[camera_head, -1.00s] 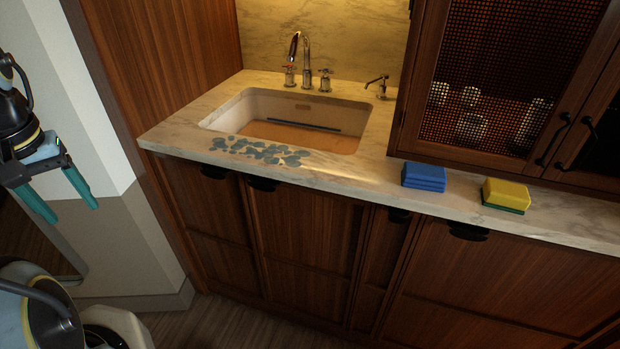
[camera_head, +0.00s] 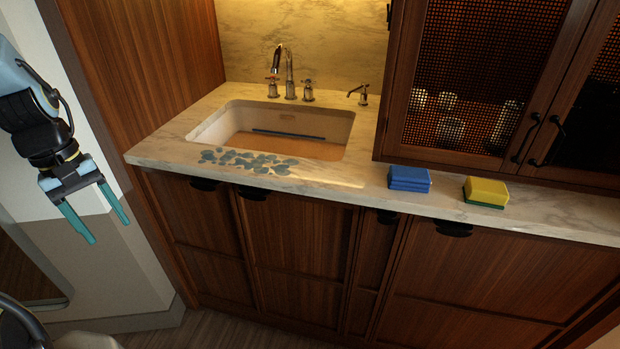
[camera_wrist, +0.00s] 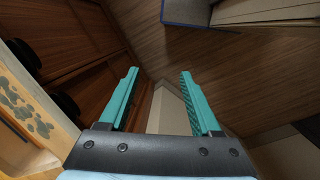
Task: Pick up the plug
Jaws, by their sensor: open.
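I cannot make out a plug for certain in either current view. The sink (camera_head: 335,130) is a pale rectangular basin set in the marble counter, with a brownish floor and a thin dark bar (camera_head: 288,135) across its far part. The near wall hides part of the basin floor. My gripper (camera_head: 109,231) hangs at the left of the head view, in front of the wall and left of the counter. Its two teal fingers are apart with nothing between them, as the wrist view (camera_wrist: 160,72) also shows.
Bluish-grey patches (camera_head: 250,161) mark the counter before the sink. A tap (camera_head: 290,70) stands behind it. A blue sponge (camera_head: 409,178) and a yellow-green sponge (camera_head: 486,191) lie on the counter at right, before a mesh-door cabinet (camera_head: 470,85). A wood panel (camera_head: 140,65) bounds the left.

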